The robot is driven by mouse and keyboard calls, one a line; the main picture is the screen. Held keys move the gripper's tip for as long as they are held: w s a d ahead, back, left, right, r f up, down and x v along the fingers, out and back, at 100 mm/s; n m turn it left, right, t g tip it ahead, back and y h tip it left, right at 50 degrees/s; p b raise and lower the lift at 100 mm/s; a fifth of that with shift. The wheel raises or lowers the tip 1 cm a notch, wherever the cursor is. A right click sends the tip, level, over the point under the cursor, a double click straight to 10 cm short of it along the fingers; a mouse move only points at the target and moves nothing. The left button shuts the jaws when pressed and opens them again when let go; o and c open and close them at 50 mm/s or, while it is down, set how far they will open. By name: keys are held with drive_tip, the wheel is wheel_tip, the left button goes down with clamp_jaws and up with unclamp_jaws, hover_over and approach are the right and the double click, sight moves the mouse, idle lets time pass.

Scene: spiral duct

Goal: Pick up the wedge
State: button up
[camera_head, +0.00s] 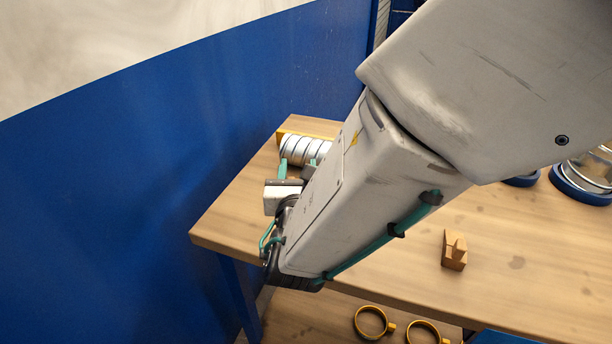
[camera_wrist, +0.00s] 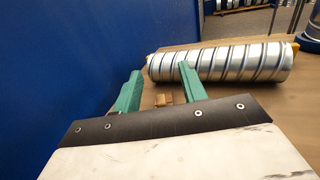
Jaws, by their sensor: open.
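A small wooden piece that looks like a wedge (camera_wrist: 163,99) lies on the table in the wrist view. It shows between my two teal fingers, on the near side of the spiral duct. My gripper (camera_wrist: 160,69) is open with nothing between its fingers. In the head view my gripper (camera_head: 297,163) is over the left end of the table beside the duct, and my arm hides much of that area.
The silver spiral duct (camera_wrist: 225,63) lies across the table beyond my fingers, its end showing in the head view (camera_head: 305,149). A blue wall (camera_head: 120,190) stands close on the left. Yellow rings (camera_head: 371,322) lie below the table's (camera_head: 330,275) front edge.

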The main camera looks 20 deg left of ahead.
drive_tip(key=shift+n+y, duration=0.4)
drive_tip(key=shift+y, duration=0.1)
drive_tip(key=f, duration=0.2)
drive_tip(key=a+f, duration=0.1)
drive_tip(key=f, duration=0.2)
drive_tip(key=s+f, duration=0.1)
drive_tip(key=f, duration=0.2)
drive_tip(key=shift+a+f, duration=0.2)
drive_tip(key=shift+w+a+f, duration=0.1)
drive_tip(key=shift+w+a, duration=0.05)
drive_tip(key=shift+w, duration=0.45)
drive_tip(key=x, duration=0.6)
drive_tip(key=shift+w+a, duration=0.1)
drive_tip(key=shift+w, duration=0.15)
clamp_jaws()
